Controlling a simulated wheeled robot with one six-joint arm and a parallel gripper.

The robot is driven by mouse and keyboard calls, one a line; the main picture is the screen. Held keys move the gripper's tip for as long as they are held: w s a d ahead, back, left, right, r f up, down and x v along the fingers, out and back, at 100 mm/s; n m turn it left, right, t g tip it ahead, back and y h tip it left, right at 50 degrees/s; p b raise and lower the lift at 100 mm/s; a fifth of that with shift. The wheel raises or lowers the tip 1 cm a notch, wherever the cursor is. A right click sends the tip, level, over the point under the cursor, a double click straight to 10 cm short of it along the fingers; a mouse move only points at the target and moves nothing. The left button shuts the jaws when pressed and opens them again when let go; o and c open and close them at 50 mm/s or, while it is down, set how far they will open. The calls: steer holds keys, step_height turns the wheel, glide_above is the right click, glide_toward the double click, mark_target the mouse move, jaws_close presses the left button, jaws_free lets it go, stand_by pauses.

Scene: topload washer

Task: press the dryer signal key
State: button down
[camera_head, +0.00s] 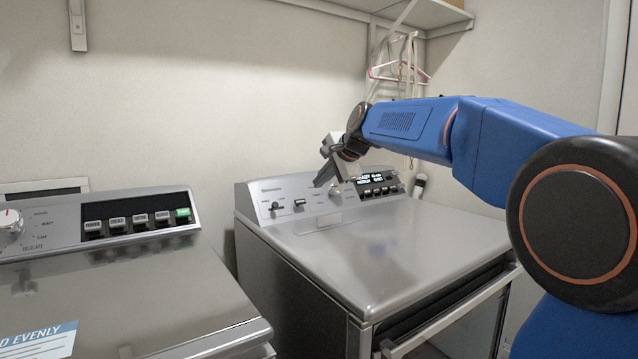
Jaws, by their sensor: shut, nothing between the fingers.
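The grey metal dryer (370,245) stands right of centre, with a slanted control panel (268,187) along its back. Two small dark controls, a left one (275,206) and a right one (299,203), sit on the panel's left part. A row of dark keys (381,191) lies under a lit display (377,178) on its right part. The labels are too small to tell which is the signal key. My gripper (323,178) is shut and empty, pointing down-left in front of the panel's middle. It hides part of the panel; I cannot tell whether it touches.
A washer (120,290) stands at the left, with a dial (10,222) and several keys (138,220), one green. Hangers (398,73) hang from a shelf (420,14) above the dryer. The dryer's top is clear. My blue arm reaches in from the right.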

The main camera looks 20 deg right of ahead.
mark_target(301, 202)
steer(key=x, duration=1.1)
steer(key=shift+w+f, duration=0.15)
steer(key=shift+w, duration=0.05)
steer(key=shift+w+a+f, duration=0.2)
steer(key=shift+w+f, duration=0.25)
steer(key=shift+w, duration=0.1)
steer(key=shift+f, duration=0.15)
steer(key=shift+w, duration=0.1)
steer(key=shift+s+d+r, duration=0.1)
steer(key=shift+s+r, duration=0.15)
steer(key=shift+s, duration=0.1)
steer(key=v, duration=1.3)
steer(key=shift+r, duration=0.35)
steer(key=shift+s, duration=0.1)
